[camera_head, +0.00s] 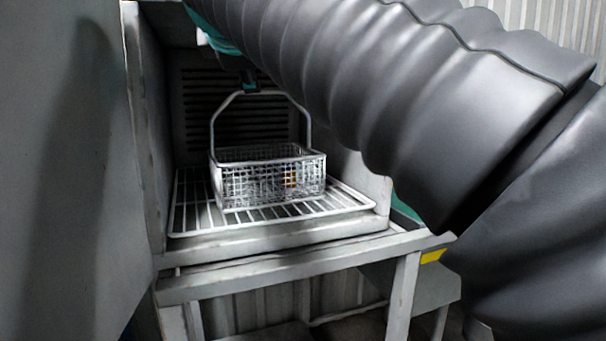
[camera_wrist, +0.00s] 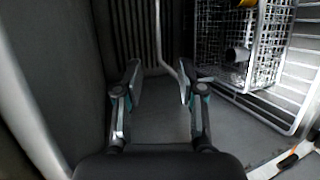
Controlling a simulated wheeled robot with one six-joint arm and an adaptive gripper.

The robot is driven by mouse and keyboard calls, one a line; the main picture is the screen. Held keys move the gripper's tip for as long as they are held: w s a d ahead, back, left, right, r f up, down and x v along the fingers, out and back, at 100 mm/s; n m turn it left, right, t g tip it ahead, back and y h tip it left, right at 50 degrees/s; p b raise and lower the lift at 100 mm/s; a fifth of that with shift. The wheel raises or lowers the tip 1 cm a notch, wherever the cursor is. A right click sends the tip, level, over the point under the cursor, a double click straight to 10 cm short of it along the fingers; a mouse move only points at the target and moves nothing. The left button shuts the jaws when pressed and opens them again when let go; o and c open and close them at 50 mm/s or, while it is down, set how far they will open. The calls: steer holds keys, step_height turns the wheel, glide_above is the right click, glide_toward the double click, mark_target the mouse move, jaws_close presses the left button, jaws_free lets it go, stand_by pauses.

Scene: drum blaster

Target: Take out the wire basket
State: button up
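The wire basket (camera_head: 270,183) is a silver mesh box with a tall arched handle (camera_head: 213,125). It stands upright on a wire rack inside the cabinet. In the wrist view the basket (camera_wrist: 265,75) is at the upper right, and its handle (camera_wrist: 158,35) runs down to my right finger. My gripper (camera_wrist: 161,82) is open, its two fingers apart. The handle bar shows between the fingers, close to the right one; I cannot tell if they touch. In the head view my gripper (camera_head: 249,84) is at the handle's top, mostly hidden by dark shadow and my arm.
The wire rack (camera_head: 190,222) lies on the cabinet floor, above a metal ledge (camera_head: 280,272). Cabinet walls (camera_head: 150,120) close in on the sides, with a slatted back (camera_head: 185,110). A small orange part (camera_head: 290,179) and a dark cylinder (camera_wrist: 238,55) are in the basket.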

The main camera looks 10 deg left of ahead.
mark_target(261, 93)
steer(key=x, duration=0.7)
steer(key=shift+w, duration=0.15)
steer(key=shift+d+p+x, duration=0.2)
steer(key=shift+p+x, duration=0.2)
steer(key=shift+x, duration=2.25)
steer(key=shift+r, duration=0.1)
jaws_close()
steer(key=shift+r, duration=0.15)
